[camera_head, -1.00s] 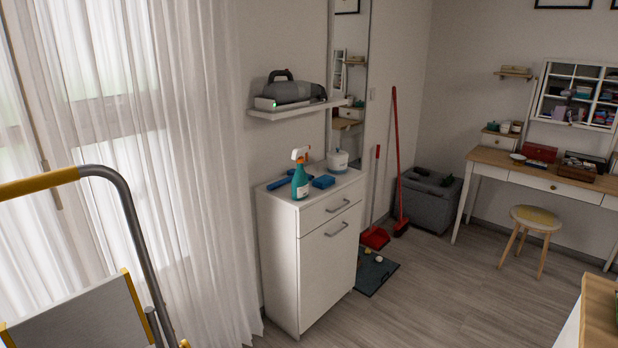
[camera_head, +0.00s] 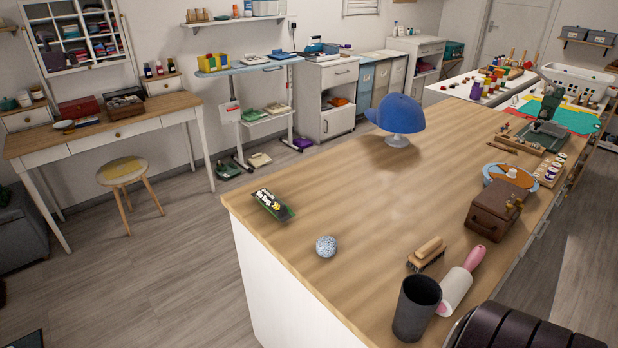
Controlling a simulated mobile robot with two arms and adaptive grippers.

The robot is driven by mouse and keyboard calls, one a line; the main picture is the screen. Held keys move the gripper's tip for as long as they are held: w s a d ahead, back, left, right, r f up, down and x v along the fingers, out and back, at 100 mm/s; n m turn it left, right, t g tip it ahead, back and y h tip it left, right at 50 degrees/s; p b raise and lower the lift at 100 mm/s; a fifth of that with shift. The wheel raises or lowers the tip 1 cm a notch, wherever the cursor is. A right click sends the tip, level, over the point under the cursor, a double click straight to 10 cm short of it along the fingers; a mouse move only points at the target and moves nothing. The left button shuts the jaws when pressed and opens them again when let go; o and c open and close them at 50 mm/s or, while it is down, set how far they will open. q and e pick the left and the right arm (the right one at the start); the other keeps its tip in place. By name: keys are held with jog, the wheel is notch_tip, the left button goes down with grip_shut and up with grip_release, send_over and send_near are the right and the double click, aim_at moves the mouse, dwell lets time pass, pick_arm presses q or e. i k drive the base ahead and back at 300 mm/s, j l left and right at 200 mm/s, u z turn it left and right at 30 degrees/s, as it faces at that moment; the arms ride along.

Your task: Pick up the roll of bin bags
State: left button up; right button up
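A small dark packet with a green edge and white and yellow lettering (camera_head: 272,205) lies on the near left part of the wooden table top (camera_head: 345,190). Its lettering seems to read "Bin Bags", so I take it to be the roll of bin bags. It lies tilted near the table's left edge, with nothing touching it. Neither of my grippers shows in the head view.
A speckled ball (camera_head: 326,246), a brush (camera_head: 427,254), a dark cup (camera_head: 416,308), a lint roller (camera_head: 460,282), a brown box (camera_head: 494,216) and a blue cap (camera_head: 398,116) stand around the table. A dark ribbed object is cut off bottom right.

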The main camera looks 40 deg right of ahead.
aim_at(269, 201)
jog(key=i+j+z, duration=0.15)
jog(key=z, duration=0.35)
jog(key=i+j+z, duration=0.2)
jog(key=z, duration=0.3)
jog(key=i+j+z, duration=0.2)
jog(key=z, duration=0.3)
jog(key=j+z, duration=0.5)
jog(key=i+l, duration=0.05)
